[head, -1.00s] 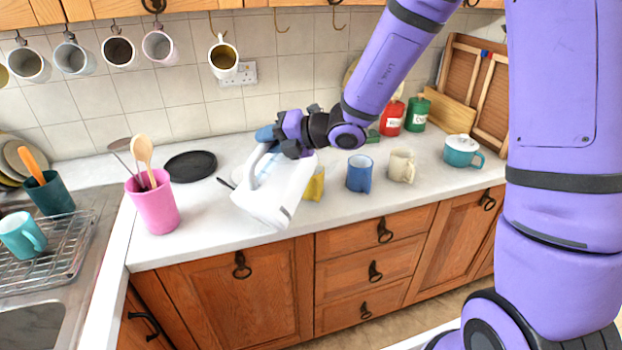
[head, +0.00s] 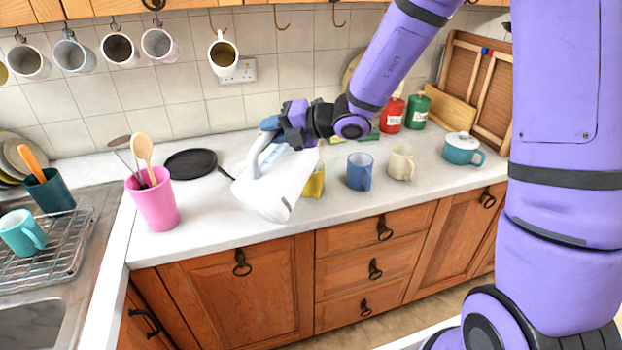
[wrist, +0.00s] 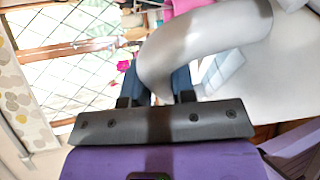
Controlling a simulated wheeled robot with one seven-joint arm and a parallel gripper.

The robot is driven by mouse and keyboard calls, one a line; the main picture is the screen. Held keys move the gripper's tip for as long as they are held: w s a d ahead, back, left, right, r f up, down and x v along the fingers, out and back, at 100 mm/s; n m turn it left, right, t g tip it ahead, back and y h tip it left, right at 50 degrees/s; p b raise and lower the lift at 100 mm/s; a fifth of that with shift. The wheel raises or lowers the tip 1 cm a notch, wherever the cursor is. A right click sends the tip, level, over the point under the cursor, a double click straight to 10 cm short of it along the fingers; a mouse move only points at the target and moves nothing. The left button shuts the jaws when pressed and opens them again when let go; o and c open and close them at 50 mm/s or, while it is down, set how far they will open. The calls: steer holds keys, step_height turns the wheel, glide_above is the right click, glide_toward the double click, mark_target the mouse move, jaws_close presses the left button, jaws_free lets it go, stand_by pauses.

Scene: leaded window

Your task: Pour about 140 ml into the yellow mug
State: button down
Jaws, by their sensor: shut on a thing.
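My gripper (head: 272,132) is shut on the handle of a white jug (head: 275,185). The jug is tilted and held over the counter at its front, left of the mugs. In the wrist view the grey-white handle (wrist: 195,45) passes between my fingers (wrist: 158,80). The yellow mug (head: 315,182) stands on the counter just right of the jug, partly hidden behind it. I cannot see the liquid or the inside of the mug.
Mugs hang above.

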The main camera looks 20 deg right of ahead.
mark_target(252, 162)
steer(key=shift+w+d+r+p, duration=0.3)
steer(key=shift+w+d+r, duration=0.1)
steer(key=shift+d+r, duration=0.05)
stand_by(0.3)
steer(key=shift+w+d+r+m, duration=0.15)
steer(key=shift+w+d+m, duration=0.1)
steer(key=shift+d+m, duration=0.05)
steer(key=shift+w+d+r+y, duration=0.15)
steer(key=shift+w+d+y, duration=0.05)
steer(key=shift+y, duration=0.1)
steer(key=shift+n+h, duration=0.5)
steer(key=shift+n, duration=0.2)
steer(key=s+a+f, duration=0.2)
steer(key=a, duration=0.1)
steer(key=shift+s+a+f, duration=0.15)
steer(key=shift+s+f, duration=0.2)
steer(key=shift+f, duration=0.05)
steer(key=shift+s+a+f+n+h, duration=0.3)
steer(key=shift+s+a+f+n, duration=0.3)
steer(key=shift+a, duration=0.1)
steer(key=shift+s+a+f+n+t+h, duration=0.45)
steer(key=shift+s+a+n, duration=0.15)
steer(key=shift+a, duration=0.1)
steer(key=shift+s+a+f+n+t+h, duration=0.35)
steer(key=shift+s+a+n+h, duration=0.1)
steer(key=shift+s+a+n, duration=0.2)
steer(key=shift+w, duration=0.15)
steer(key=shift+a, duration=0.1)
